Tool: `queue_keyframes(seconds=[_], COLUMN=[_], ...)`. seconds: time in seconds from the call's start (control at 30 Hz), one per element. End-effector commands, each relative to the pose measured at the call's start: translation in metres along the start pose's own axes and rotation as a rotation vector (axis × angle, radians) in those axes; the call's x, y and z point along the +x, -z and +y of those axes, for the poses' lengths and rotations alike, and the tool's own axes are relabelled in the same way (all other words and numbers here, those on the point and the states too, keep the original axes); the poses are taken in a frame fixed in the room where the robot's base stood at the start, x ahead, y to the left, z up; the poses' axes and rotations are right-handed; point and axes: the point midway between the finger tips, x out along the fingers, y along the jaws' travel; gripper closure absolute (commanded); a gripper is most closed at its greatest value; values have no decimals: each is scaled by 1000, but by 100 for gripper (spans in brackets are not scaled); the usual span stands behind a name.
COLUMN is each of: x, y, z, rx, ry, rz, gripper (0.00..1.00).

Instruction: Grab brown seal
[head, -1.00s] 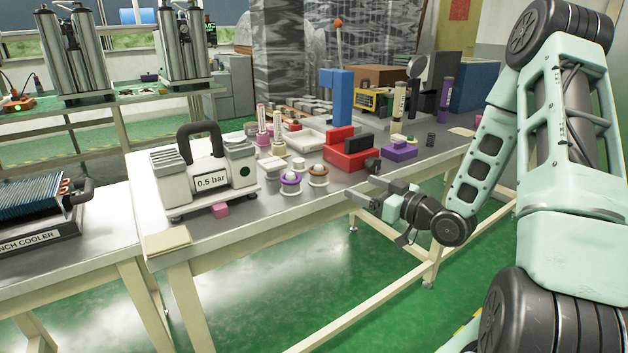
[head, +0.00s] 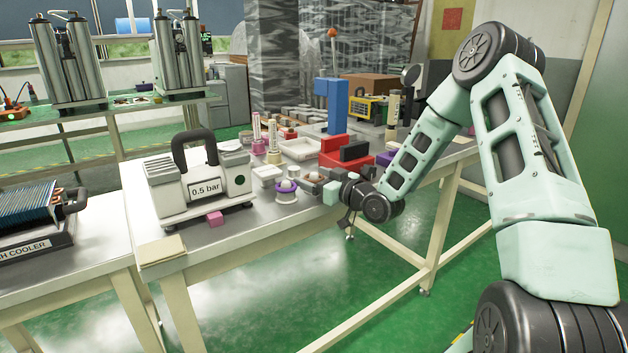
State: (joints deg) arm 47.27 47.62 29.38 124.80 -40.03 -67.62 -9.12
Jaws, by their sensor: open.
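The brown seal (head: 312,177) sits on a small white round holder on the bench, right of a purple ring-shaped piece (head: 286,194). My gripper (head: 319,185) is at the seal, reaching in from the right and pointing left. It is open, and its body covers part of the seal and its holder. I cannot tell whether the fingers are around the seal or only beside it.
A pump (head: 200,182) marked 0.5 bar stands to the left. A red block (head: 334,151) and a blue upright (head: 336,105) stand behind my gripper. White trays (head: 300,149) and small columns (head: 273,140) stand behind the seal.

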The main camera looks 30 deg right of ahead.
Motion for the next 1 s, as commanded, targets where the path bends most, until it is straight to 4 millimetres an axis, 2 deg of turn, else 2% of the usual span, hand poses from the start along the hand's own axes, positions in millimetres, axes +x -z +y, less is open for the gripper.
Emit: queue_keyframes(seconds=[0.1, 0.3, 0.33, 0.4, 0.5, 0.8, 0.87, 1.0], x=[7, 7, 7, 7, 7, 7, 7, 7], y=[0, 0, 0, 0, 0, 3, 8, 32], z=[0, 0, 0, 0, 0, 0, 0, 0], rx=[1, 1, 1, 1, 1, 0, -1, -3], ry=[1, 0, 0, 0, 0, 0, 0, 0], rz=[1, 0, 0, 0, 1, 1, 2, 3], gripper=[25, 25, 30, 50, 72, 72, 72, 72])
